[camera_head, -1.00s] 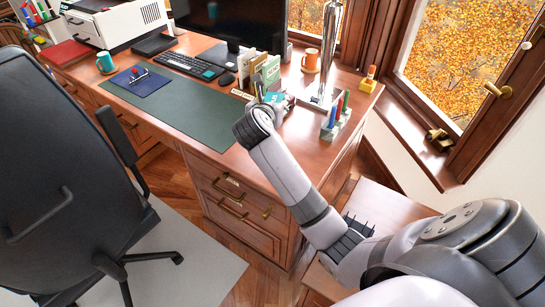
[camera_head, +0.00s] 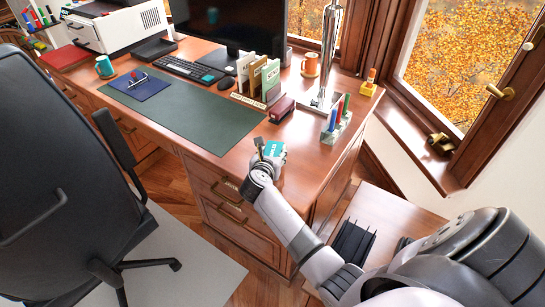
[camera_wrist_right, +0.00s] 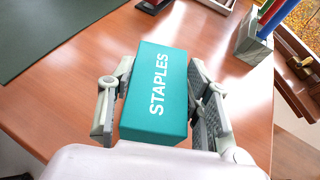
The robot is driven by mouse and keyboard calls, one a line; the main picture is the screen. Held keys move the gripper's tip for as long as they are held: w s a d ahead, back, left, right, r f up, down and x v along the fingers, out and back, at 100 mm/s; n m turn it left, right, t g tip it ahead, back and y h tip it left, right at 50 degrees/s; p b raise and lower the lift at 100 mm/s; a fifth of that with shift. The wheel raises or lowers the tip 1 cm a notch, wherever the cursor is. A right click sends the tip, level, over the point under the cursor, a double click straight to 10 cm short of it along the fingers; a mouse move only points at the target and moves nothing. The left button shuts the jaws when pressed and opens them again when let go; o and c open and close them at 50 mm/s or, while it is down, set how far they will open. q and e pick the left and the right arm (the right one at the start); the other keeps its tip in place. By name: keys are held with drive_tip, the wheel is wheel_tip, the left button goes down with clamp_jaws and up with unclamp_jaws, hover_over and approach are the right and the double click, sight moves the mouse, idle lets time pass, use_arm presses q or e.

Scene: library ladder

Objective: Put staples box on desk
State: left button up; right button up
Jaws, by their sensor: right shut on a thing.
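The teal staples box (camera_head: 272,149), with white STAPLES lettering, is in my right gripper (camera_head: 268,156). In the right wrist view the box (camera_wrist_right: 157,92) sits between the two fingers of the gripper (camera_wrist_right: 160,108), one along each long side. The wooden desk (camera_head: 312,158) lies below, and the box is over its front right part. The desk top (camera_wrist_right: 65,115) also fills much of the wrist view. I cannot tell whether the box's underside touches the desk. My left gripper is not in view.
A dark red stapler (camera_head: 282,108) and a letter holder (camera_head: 262,75) stand behind the gripper. A marker holder (camera_head: 336,122) is to the right, near the lamp base (camera_head: 318,101). A black chair (camera_head: 60,170) stands in front.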

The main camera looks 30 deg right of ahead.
drive_tip(key=shift+w+f, duration=0.1)
drive_tip(key=shift+f, duration=0.65)
drive_tip(key=o, duration=1.3)
drive_tip(key=v, duration=1.2)
drive_tip(key=shift+p, duration=0.35)
drive_tip(key=shift+a+f, duration=0.1)
